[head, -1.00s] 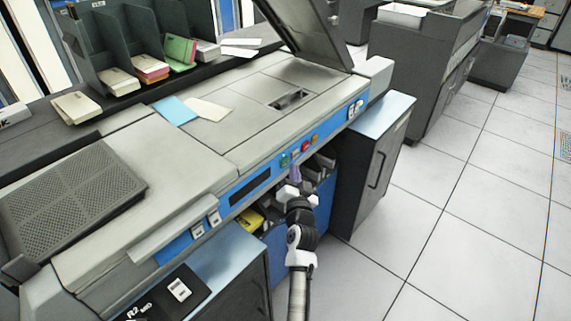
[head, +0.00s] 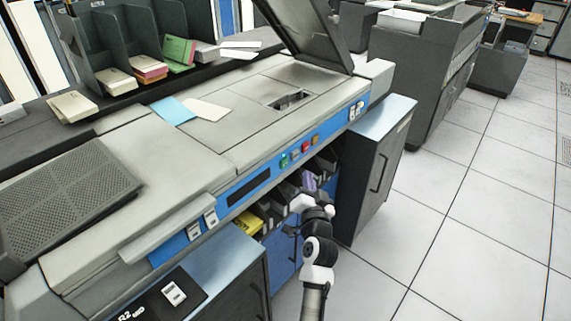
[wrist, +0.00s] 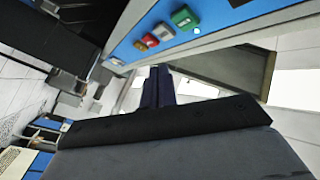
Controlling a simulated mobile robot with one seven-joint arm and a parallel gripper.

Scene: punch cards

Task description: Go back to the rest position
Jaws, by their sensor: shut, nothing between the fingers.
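My gripper (head: 309,179) is at the front of the grey and blue card machine (head: 150,150), just below its row of coloured buttons (head: 297,149). Its narrow purple fingers are together and look empty. They point towards the dark pockets (head: 328,165) under the blue panel. In the wrist view my gripper (wrist: 160,72) also shows with its dark fingers together, below the green, red and white buttons (wrist: 150,40). I cannot tell whether the fingertips are inside a pocket.
A yellow card stack (head: 247,222) lies in a lower pocket left of my gripper. A dark cabinet (head: 374,165) stands to the right. Blue cards (head: 173,110) and cream cards (head: 206,110) lie on the machine top. The tiled floor (head: 470,220) at the right is clear.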

